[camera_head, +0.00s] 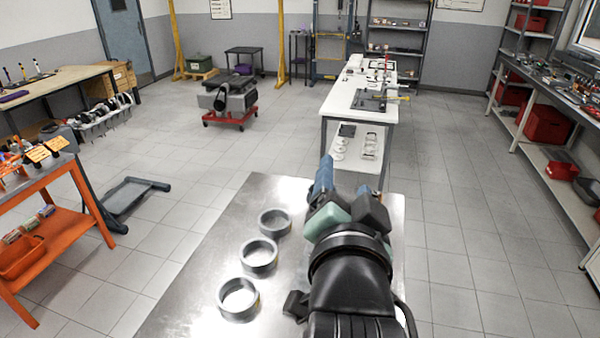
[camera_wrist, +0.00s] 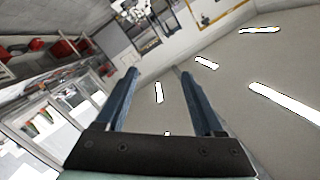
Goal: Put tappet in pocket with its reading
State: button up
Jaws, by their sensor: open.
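Three grey metal rings stand in a row on the bare metal table (camera_head: 185,300) in the head view: a near ring (camera_head: 238,314), a middle ring (camera_head: 260,270) and a far ring (camera_head: 275,233). I cannot tell whether any is the tappet, and no pocket or reading can be made out. My gripper (camera_head: 326,172) is raised over the table's right part, to the right of the rings. In the wrist view its two blue fingers (camera_wrist: 157,73) are wide apart with nothing between them. That view is tilted up toward the ceiling and shows no rings.
A white workbench (camera_head: 345,98) with small parts stands beyond the metal table. An orange cart (camera_head: 50,235) is at left, beside a grey floor stand (camera_head: 125,196). An engine on a red dolly (camera_head: 230,115) is farther back. Shelving (camera_head: 545,150) lines the right. Floor between is clear.

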jog(key=s+a+r+n+t, duration=0.2)
jog(key=s+r+n+t, duration=0.1)
jog(key=r, duration=0.6)
jog(key=s+a+r+n+t+y, duration=0.1)
jog(key=s+a+r+n+t, duration=0.1)
jog(key=r, duration=0.7)
jog(key=s+a+r+n+t, duration=0.2)
jog(key=s+r+n+t, duration=0.2)
jog(key=s+r, duration=0.3)
notch_tip(320, 180, up, 2)
jog(key=shift+r+t+y, duration=0.1)
jog(key=shift+t+y, duration=0.2)
jog(key=shift+t, duration=0.6)
notch_tip(320, 180, down, 8)
jog(key=b, duration=0.7)
